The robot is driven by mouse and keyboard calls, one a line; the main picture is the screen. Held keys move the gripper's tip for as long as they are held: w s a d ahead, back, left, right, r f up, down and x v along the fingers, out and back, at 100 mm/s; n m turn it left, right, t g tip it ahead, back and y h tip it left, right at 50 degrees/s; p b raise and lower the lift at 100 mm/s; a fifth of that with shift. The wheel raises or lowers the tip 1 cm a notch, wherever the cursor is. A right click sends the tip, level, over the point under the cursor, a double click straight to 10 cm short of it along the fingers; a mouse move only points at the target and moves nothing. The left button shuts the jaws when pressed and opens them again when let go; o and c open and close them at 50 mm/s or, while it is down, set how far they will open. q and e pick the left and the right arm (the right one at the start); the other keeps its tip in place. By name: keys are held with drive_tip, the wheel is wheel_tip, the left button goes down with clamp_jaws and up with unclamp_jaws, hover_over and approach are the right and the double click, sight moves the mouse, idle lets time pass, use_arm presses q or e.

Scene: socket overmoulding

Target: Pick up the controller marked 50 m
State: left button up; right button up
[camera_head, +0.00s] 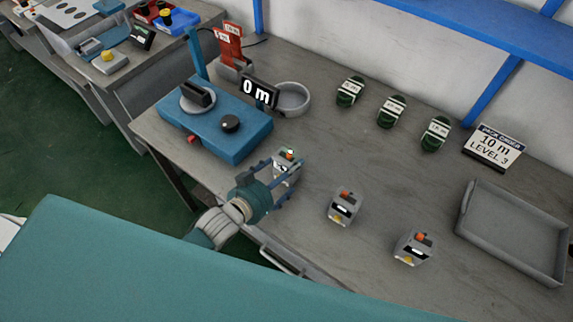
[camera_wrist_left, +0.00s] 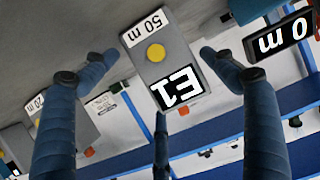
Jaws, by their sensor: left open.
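The controller marked 50 m (camera_wrist_left: 170,65) is a grey box with a yellow button and a display reading E1, upside down in the left wrist view. In the head view it stands on the bench (camera_head: 287,163), partly hidden by my gripper. My left gripper (camera_head: 277,179) is open around it. In the left wrist view the fingers (camera_wrist_left: 158,62) are spread on both sides of the box, with visible gaps. Two similar controllers stand to the right, one in the middle (camera_head: 345,206) and one nearer the front edge (camera_head: 413,248). My right gripper is not in view.
A blue device (camera_head: 230,140) with a knob and a black 0 m display (camera_head: 259,92) stands to the left, beside a round grey dish (camera_head: 292,98). Several green labelled parts, a 10 m LEVEL 3 sign (camera_head: 494,146) and an empty grey tray (camera_head: 515,235) are further right.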

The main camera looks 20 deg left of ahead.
use_arm(q)
drive_tip(key=shift+w+d+f, duration=0.2)
drive_tip(key=shift+w, duration=0.45)
drive_tip(key=shift+w+d+f, duration=0.1)
drive_tip(key=shift+w+f, duration=0.15)
drive_tip(key=shift+w, duration=0.1)
drive_tip(key=shift+s, duration=0.1)
drive_tip(key=shift+c, duration=0.3)
drive_tip(key=c, duration=0.8)
drive_tip(key=shift+r, duration=0.1)
drive_tip(key=shift+c, duration=0.9)
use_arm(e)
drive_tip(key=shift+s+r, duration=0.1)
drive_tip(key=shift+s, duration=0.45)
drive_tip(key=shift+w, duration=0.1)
